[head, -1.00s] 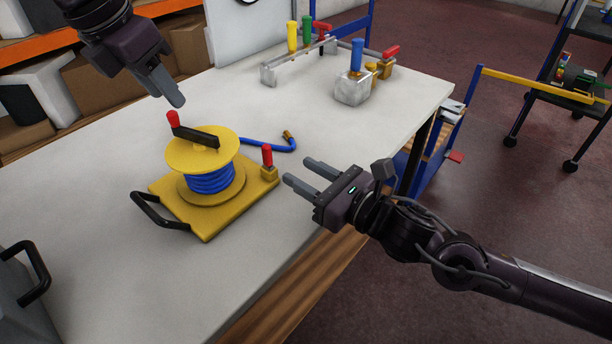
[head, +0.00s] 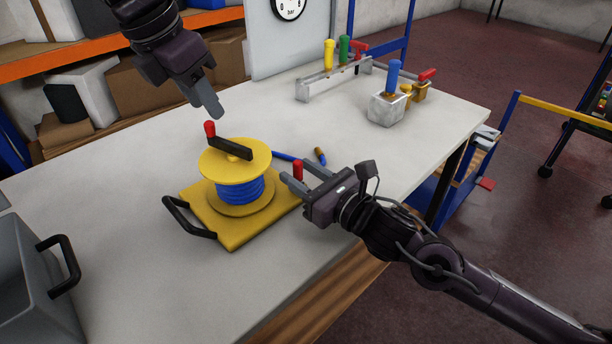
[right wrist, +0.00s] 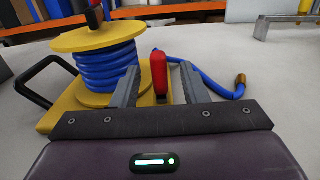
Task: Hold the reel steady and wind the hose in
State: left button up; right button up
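The yellow reel (head: 234,162) with blue hose (head: 240,188) wound on it stands on a yellow base plate (head: 228,232) on the table. A black crank with a red knob (head: 210,129) sits on top of the reel. The base has a black handle (head: 188,218) and a red-topped post (head: 298,168). The hose's free end with a brass tip (head: 320,156) lies behind. My right gripper (head: 304,176) is open, its fingers on either side of the red post, which also shows between them in the right wrist view (right wrist: 159,72). My left gripper (head: 214,100) hangs above and behind the red knob, empty; its finger gap is unclear.
A grey bin (head: 35,285) with a black handle stands at the front left. A rack with coloured handles (head: 335,82) and a metal block with a blue handle (head: 388,108) stand at the back right. The table between is clear.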

grip_shut()
pick_arm(q)
jog(key=shift+c, duration=0.3)
